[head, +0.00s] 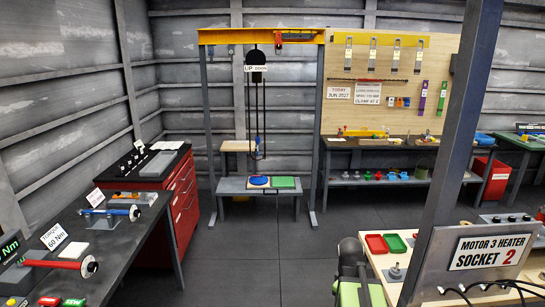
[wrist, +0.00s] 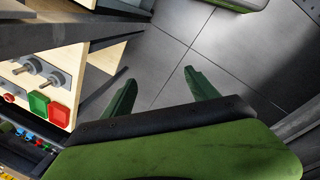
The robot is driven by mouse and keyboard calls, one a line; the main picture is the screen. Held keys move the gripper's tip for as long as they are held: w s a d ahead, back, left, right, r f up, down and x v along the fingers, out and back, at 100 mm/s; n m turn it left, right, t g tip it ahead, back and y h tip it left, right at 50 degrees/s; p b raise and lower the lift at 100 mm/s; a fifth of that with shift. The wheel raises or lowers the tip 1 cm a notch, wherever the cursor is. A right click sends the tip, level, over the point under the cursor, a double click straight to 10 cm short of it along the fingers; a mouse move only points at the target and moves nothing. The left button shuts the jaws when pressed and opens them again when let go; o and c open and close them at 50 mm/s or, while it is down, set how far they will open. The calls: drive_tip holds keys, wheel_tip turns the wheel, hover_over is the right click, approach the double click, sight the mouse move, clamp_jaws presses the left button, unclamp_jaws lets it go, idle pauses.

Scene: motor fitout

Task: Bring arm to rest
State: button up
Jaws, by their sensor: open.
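My gripper (wrist: 160,76) shows in the wrist view as two green fingers held apart. Nothing is between them, only grey floor tiles (wrist: 170,50) beyond. In the head view, part of my green and dark arm (head: 352,272) stands at the lower middle, left of the wooden bench; I cannot make out the fingertips there.
Open floor (head: 270,262) lies left of my arm.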

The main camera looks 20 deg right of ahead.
drive_tip(key=a+f+m+b, duration=0.2)
drive_tip(key=a+f, duration=0.1)
drive_tip(key=a, duration=0.9)
drive_tip(key=w+a+f+m+y+b, duration=0.1)
drive_tip(key=a+f+m+b, duration=0.2)
drive_tip(key=a, duration=1)
drive_tip(key=shift+w+a+f+g, duration=0.2)
drive_tip(key=shift+f+g, duration=0.1)
drive_tip(key=shift+f, duration=0.1)
